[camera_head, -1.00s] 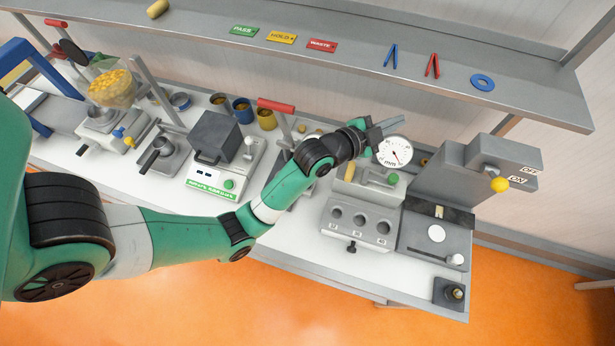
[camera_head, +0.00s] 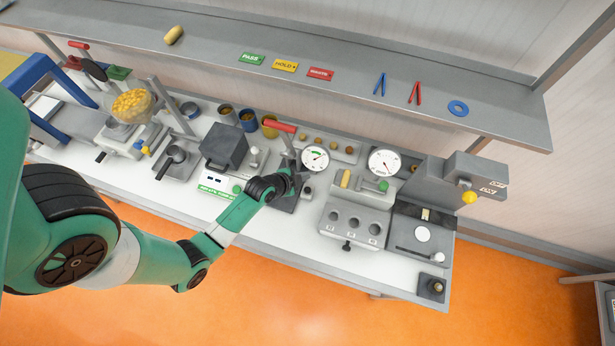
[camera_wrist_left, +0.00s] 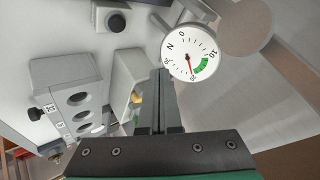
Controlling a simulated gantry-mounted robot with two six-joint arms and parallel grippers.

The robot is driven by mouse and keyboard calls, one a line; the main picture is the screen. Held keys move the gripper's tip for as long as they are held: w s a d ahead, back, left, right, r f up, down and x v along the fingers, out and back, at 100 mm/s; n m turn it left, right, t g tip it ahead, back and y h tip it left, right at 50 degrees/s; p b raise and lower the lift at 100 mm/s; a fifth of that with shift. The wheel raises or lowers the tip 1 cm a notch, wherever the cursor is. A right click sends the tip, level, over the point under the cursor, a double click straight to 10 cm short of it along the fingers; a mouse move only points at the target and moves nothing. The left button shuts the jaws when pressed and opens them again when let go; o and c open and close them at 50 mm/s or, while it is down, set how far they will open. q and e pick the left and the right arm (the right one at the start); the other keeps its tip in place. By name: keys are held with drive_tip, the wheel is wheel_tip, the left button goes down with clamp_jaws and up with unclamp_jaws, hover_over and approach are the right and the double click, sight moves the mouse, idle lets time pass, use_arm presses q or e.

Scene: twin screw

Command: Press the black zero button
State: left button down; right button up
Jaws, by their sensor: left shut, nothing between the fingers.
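A small grey block with a round black button (camera_wrist_left: 115,21) shows at the top of the left wrist view. It appears to be the small block with a dark button (camera_head: 307,190) just right of my left gripper in the head view. My left gripper (camera_head: 292,174) is over the lever press, beside the dial marked N. In the left wrist view its fingers (camera_wrist_left: 158,78) are shut and empty, and their tips are apart from the button in the picture. The zero label cannot be read. My right gripper is not in view.
The N dial (camera_wrist_left: 190,56) stands close to the fingertips. A red-handled lever (camera_head: 279,126) rises behind my gripper. A grey block with three holes (camera_head: 353,224) and the mm dial (camera_head: 384,162) stand to the right. A shelf (camera_head: 330,92) runs above the bench.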

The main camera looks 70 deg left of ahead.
use_arm(q)
drive_tip(key=shift+f, duration=0.1)
drive_tip(key=b, duration=0.7)
hover_over(305, 191)
wheel_tip(305, 191, down, 7)
drive_tip(key=shift+f, duration=0.15)
drive_tip(key=shift+f+b, duration=0.6)
drive_tip(key=shift+f, duration=0.05)
drive_tip(key=shift+f, duration=0.1)
idle(0.9)
drive_tip(key=shift+f+b, duration=0.3)
drive_tip(key=shift+f+b, duration=0.45)
drive_tip(key=shift+f, duration=0.05)
idle(0.5)
drive_tip(key=shift+s, duration=0.1)
drive_tip(key=shift+r+p, duration=0.9)
